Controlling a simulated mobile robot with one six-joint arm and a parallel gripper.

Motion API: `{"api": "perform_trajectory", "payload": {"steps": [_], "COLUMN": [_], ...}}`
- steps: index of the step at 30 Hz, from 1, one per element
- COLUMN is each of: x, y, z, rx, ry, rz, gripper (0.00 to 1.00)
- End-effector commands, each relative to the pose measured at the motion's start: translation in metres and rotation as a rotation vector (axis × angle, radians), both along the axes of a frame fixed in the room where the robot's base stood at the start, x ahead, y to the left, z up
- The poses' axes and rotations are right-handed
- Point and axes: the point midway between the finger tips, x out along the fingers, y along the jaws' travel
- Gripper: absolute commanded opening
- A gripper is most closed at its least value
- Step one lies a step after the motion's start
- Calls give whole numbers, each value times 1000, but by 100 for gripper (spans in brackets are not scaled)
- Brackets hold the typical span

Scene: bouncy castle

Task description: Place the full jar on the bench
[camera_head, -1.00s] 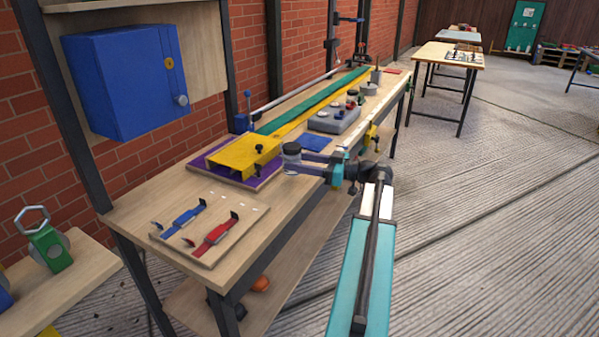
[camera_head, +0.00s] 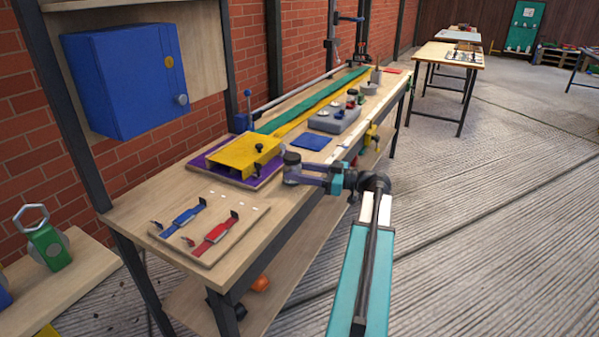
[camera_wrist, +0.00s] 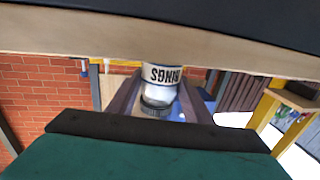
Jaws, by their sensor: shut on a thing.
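The jar (camera_head: 292,175) is clear with a dark lid. It is upright at the front edge of the wooden bench (camera_head: 150,198), beside the yellow ramp. In the wrist view, which is upside down, the jar (camera_wrist: 159,96) shows a white label reading "RINGS" and sits between my two fingers. My gripper (camera_head: 304,180) is shut on the jar, reaching in from the right over the bench edge. The jar's base is low over the bench top; I cannot tell whether it touches.
Near the jar are a yellow ramp (camera_head: 245,154) on a purple board, a flat blue square (camera_head: 312,142) and a board with blue and red clamps (camera_head: 208,240). A grey block with knobs (camera_head: 334,118) stands farther back. A blue cabinet (camera_head: 128,80) hangs above.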

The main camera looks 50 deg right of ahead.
Motion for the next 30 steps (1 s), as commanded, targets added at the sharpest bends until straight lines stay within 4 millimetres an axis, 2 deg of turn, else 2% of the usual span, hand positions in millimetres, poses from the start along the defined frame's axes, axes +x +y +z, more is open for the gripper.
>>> {"api": "perform_trajectory", "payload": {"steps": [1, 4, 20, 30], "x": [0, 0, -1, -41], "y": [0, 0, -1, -21], "z": [-1, 0, 3, 2], "rx": [0, 0, 0, 0], "ry": [0, 0, 0, 0], "rz": [0, 0, -1, -4], "gripper": [47, 64, 64, 64]}}
